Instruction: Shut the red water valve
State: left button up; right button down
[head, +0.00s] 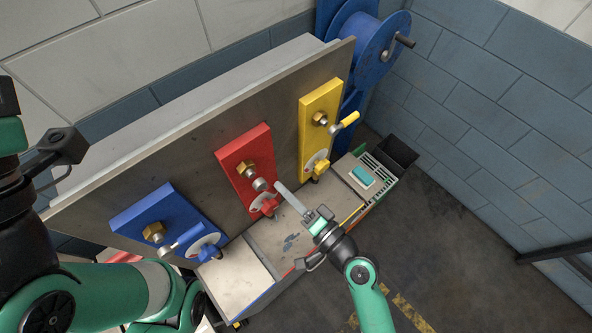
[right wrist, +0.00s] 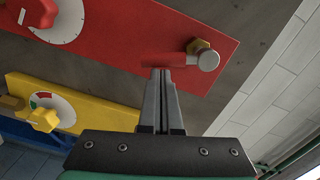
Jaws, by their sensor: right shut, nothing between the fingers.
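The red valve panel (head: 236,153) is in the middle of the grey board, with a brass nut and a silver hub. In the right wrist view, the red lever (right wrist: 160,61) runs from the silver hub (right wrist: 208,61) toward a white dial (right wrist: 58,17), along the red panel. In the head view the lever is hard to make out by the dial and my fingers. My right gripper (head: 281,187) is shut and empty, its fingertips just at the lever; I cannot tell if they touch it. Parts of my left arm show at the left, but no left fingertips.
A blue valve panel (head: 152,219) stands left of the red one, a yellow one (head: 318,100) right. Both levers stick out crosswise. Below is a bench (head: 232,283) with a teal block (head: 362,176). A blue reel (head: 370,42) stands behind. Open floor lies right.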

jog(key=shift+s+a+f+m, duration=0.35)
jog(key=shift+a+f+m, duration=0.1)
jog(key=shift+m, duration=0.55)
pick_arm(q)
jog(key=shift+f, duration=0.15)
pick_arm(e)
jog(key=shift+s+a, duration=0.15)
jog(key=shift+a, duration=0.05)
pick_arm(q)
jog(key=shift+w+d+f+b, duration=0.3)
jog(key=shift+d+f+b, duration=0.3)
jog(key=shift+f+b, duration=0.25)
pick_arm(e)
jog(key=s+d, duration=0.5)
jog(key=d, duration=0.5)
jog(key=shift+s, duration=0.3)
pick_arm(q)
jog(key=shift+r, duration=0.1)
pick_arm(e)
jog(key=shift+r, duration=0.15)
